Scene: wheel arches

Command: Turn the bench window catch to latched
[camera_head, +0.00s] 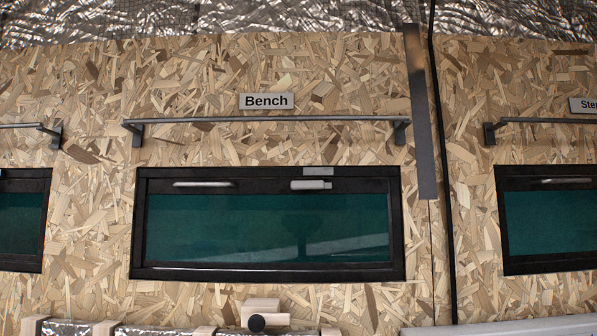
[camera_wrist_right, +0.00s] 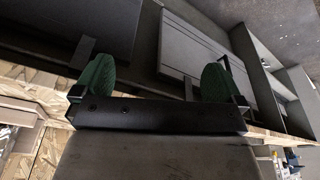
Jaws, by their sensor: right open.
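The bench window (camera_head: 266,226) has a black frame and dark green glass, under the "Bench" label (camera_head: 266,101) in the head view. Its catch (camera_head: 311,185) is a small light grey bar lying horizontally on the upper frame, right of centre. A small grey plate (camera_head: 318,171) sits just above the catch. My right gripper (camera_wrist_right: 158,80) shows only in the right wrist view, with its two green fingertips wide apart and nothing between them. The window catch is not in that wrist view. My left gripper is not in view.
A grey rail (camera_head: 267,119) on brackets runs above the window. A pale handle-like bar (camera_head: 202,184) is on the upper left frame. A dark vertical strip (camera_head: 420,112) stands right of the window.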

